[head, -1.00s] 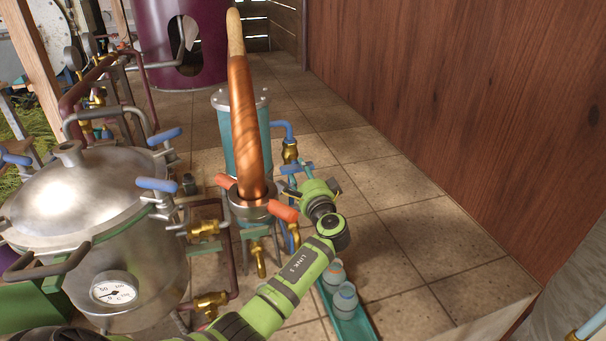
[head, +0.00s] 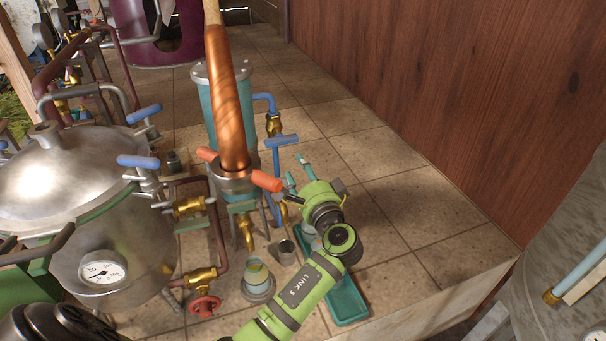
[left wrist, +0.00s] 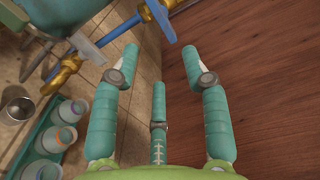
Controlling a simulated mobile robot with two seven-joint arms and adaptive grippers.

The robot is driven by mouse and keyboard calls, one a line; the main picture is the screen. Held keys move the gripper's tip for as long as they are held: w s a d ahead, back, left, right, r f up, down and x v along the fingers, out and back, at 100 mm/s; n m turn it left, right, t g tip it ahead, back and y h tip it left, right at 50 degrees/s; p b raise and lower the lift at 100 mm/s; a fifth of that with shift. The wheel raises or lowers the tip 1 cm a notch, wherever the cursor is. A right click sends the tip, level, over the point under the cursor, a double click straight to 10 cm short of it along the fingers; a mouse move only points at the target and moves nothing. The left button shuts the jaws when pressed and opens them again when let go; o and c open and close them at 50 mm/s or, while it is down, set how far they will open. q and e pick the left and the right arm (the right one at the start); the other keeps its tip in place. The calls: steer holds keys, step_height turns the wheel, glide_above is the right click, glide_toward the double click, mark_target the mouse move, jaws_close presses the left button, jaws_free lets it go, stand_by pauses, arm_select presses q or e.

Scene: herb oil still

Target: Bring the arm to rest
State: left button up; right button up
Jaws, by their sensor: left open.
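My left arm, green with a "LINK 5" label, reaches in from the bottom of the head view. My left gripper (head: 296,176) is beside the blue pipework, right of the copper column. In the left wrist view the gripper (left wrist: 160,62) has its teal fingers spread apart with nothing between them. It points past the blue valve handle (left wrist: 161,20), with tiles and the brown wooden wall beyond. I cannot tell whether it touches the pipework. My right gripper is in neither view.
The steel still pot (head: 70,190) with gauge stands left. A small cup (head: 287,252) is nearby. Tiled floor by the wall is clear.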

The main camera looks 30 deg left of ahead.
arm_select(q)
steer(key=shift+s+d, duration=0.25)
steer(key=shift+d, duration=0.05)
